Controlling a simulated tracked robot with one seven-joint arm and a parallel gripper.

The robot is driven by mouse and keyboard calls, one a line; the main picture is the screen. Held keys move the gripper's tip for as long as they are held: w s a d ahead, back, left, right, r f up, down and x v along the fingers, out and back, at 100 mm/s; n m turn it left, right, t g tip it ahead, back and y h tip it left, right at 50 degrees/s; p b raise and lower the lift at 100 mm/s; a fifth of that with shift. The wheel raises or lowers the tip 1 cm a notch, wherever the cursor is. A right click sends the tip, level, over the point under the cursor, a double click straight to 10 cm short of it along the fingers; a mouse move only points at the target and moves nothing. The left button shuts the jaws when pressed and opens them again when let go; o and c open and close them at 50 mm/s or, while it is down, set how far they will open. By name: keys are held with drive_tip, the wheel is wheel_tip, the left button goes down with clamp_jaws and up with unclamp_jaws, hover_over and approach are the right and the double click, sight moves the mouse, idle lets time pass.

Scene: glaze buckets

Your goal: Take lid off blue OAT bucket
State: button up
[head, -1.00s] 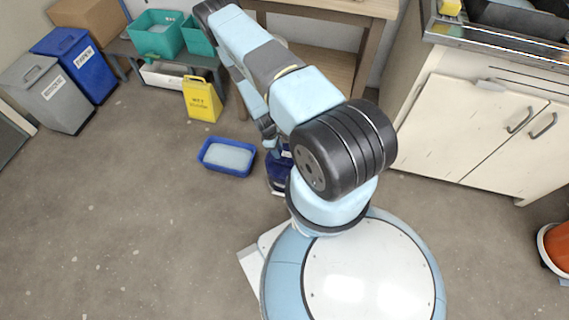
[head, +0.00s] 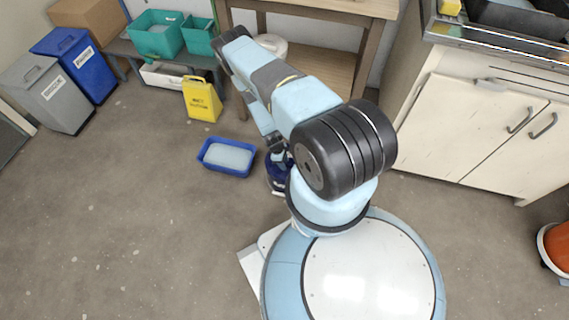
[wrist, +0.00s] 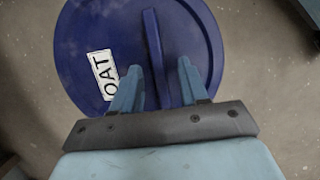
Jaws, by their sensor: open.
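The blue OAT bucket stands on the floor, and its round blue lid (wrist: 85,50) fills the upper middle of the wrist view. A white OAT label (wrist: 103,75) is on the lid's left part. A raised blue handle bar (wrist: 152,35) runs across the lid's middle. My gripper (wrist: 158,67) is open and empty, with one fingertip on each side of the handle bar's near end. I cannot tell whether the fingers touch it. In the head view the bucket (head: 279,180) is partly hidden behind my arm and gripper.
A blue tray (head: 227,157) with pale contents lies on the floor left of the bucket. A yellow wet-floor sign (head: 202,99) stands behind it. A wooden bench (head: 305,75) is behind my arm, and a white cabinet (head: 480,130) is at right.

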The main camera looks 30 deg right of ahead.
drive_tip(key=shift+f, duration=0.15)
idle(0.3)
clamp_jaws()
